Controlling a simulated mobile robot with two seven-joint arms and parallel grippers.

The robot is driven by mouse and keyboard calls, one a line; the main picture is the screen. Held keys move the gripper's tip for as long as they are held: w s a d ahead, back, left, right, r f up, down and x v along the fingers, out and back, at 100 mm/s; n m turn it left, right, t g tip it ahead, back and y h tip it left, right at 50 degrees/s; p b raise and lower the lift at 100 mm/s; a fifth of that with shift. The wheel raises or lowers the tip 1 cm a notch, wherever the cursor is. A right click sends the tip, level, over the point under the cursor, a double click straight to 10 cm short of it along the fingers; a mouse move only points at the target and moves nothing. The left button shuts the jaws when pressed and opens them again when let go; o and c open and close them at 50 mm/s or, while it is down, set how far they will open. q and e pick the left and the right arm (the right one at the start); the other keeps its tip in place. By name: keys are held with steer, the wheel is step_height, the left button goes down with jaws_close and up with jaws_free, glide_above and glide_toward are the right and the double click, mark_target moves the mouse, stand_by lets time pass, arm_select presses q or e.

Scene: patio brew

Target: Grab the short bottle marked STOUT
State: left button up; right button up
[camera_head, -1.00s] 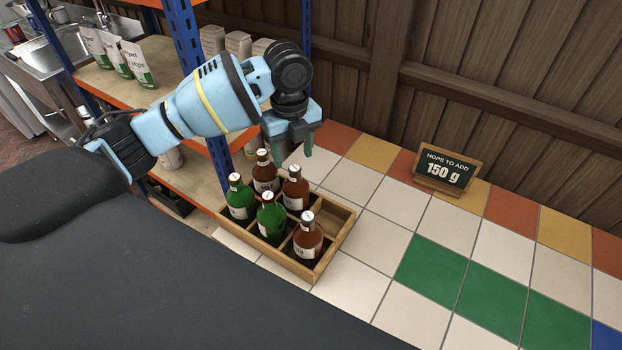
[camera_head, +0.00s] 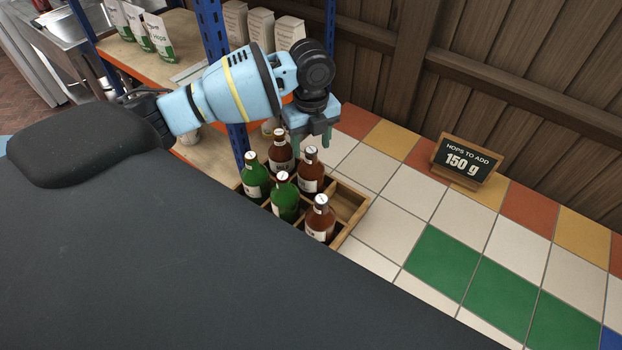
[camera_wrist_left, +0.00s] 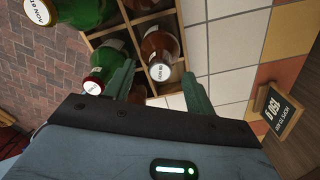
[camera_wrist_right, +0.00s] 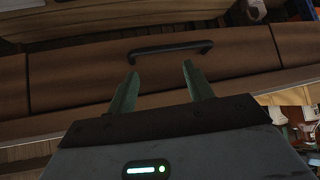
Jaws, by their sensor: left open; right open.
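The label and cap words are too small or blurred to read, so I cannot tell which is STOUT. My left gripper (camera_head: 312,140) is open above the crate's far side. In the left wrist view a brown bottle's cap (camera_wrist_left: 160,72) shows between its open fingers (camera_wrist_left: 158,78), with a green bottle (camera_wrist_left: 100,68) beside them. My right gripper (camera_wrist_right: 160,75) is open and empty, away from the crate.
A sign reading 150 g (camera_head: 467,160) stands on the tiled counter to the right. Free tiles lie between it and the crate. A shelf with bags (camera_head: 158,35) is behind left. A drawer handle (camera_wrist_right: 170,50) shows before my right gripper.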

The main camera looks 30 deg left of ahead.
mark_target(311, 173)
arm_select(q)
steer(key=shift+a+f, duration=0.1)
steer(key=shift+f, duration=1.35)
jaws_close()
steer(key=shift+w, duration=0.1)
